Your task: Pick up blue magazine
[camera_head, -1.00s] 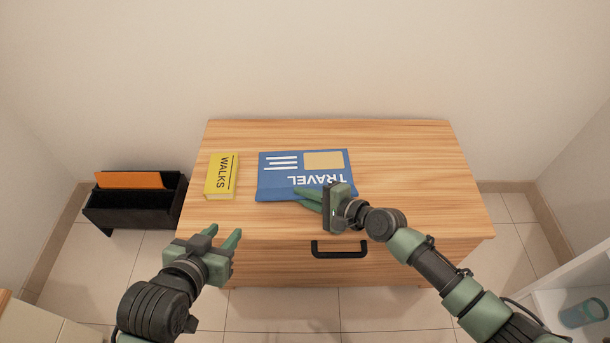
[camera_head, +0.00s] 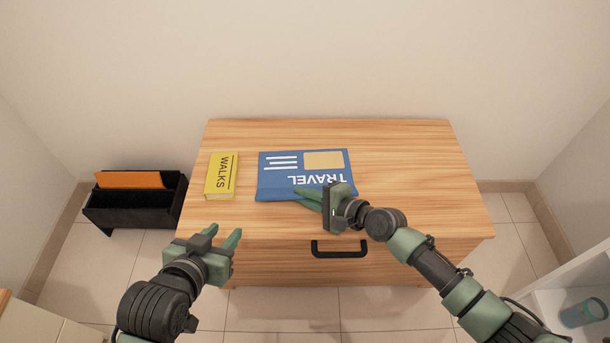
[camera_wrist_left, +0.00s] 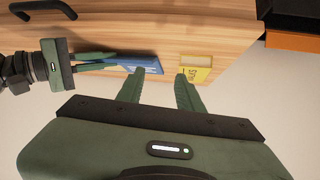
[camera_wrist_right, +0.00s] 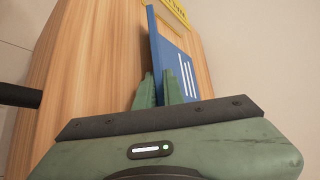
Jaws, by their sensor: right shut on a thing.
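The blue magazine (camera_head: 290,178), marked TRAVEL, lies on the wooden cabinet top near its middle. It also shows in the left wrist view (camera_wrist_left: 146,65) and in the right wrist view (camera_wrist_right: 176,62). My right gripper (camera_head: 308,198) is at the magazine's near edge, shut on it; the fingers (camera_wrist_right: 163,88) meet the edge in the right wrist view. I cannot tell whether the magazine is raised from the top. My left gripper (camera_head: 233,240) is open and empty, in front of the cabinet's near left side.
A yellow WALKS book (camera_head: 221,176) lies left of the magazine. A black holder (camera_head: 130,213) with an orange item (camera_head: 129,180) stands on the floor at left. The cabinet (camera_head: 420,165) is clear at right and has a black handle (camera_head: 339,250). A white shelf (camera_head: 560,300) is at lower right.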

